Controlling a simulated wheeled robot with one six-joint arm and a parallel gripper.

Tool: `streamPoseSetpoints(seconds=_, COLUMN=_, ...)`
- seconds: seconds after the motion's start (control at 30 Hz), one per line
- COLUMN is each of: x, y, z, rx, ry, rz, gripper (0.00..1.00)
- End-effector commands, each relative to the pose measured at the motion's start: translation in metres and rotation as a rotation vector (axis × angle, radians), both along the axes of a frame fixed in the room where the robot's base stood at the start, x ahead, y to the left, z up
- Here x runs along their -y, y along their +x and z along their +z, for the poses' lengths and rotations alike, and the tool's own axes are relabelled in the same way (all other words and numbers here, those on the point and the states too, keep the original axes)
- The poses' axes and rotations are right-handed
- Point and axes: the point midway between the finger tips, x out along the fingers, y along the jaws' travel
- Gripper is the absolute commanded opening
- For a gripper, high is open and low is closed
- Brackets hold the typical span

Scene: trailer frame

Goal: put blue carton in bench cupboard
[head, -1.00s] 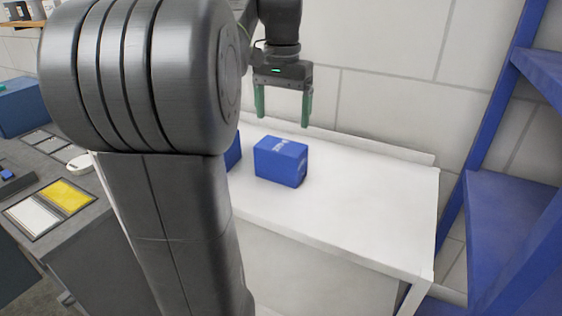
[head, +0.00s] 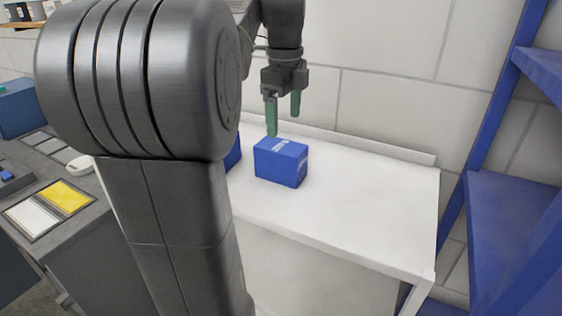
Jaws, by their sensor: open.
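A blue carton (head: 281,163) with small white print stands upright on the white bench (head: 370,210). A second blue object (head: 233,155) stands to its left, mostly hidden behind my arm. My gripper (head: 283,118) points down with its green fingers apart and nothing between them. In the picture it is just above the carton's back edge; one fingertip appears close to the carton, but I cannot tell if they touch. The bench front shows a pale panel below the top; no cupboard opening is visible.
A blue shelf rack (head: 510,215) stands at the right of the bench. A grey counter at the left holds a tray with white and yellow fields (head: 50,208) and a white round item (head: 80,163). The bench top right of the carton is clear.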

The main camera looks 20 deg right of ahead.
Motion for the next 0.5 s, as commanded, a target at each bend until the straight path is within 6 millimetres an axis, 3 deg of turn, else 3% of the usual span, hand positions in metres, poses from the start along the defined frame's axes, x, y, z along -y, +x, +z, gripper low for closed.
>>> streamPoseSetpoints(seconds=0.3, x=-0.001, y=0.000, z=-0.060, rx=-0.004, ry=0.002, rz=0.001, gripper=0.85)
streamPoseSetpoints(seconds=0.5, x=-0.001, y=0.001, z=-0.079, rx=-0.001, ry=0.001, rz=0.001, gripper=0.85)
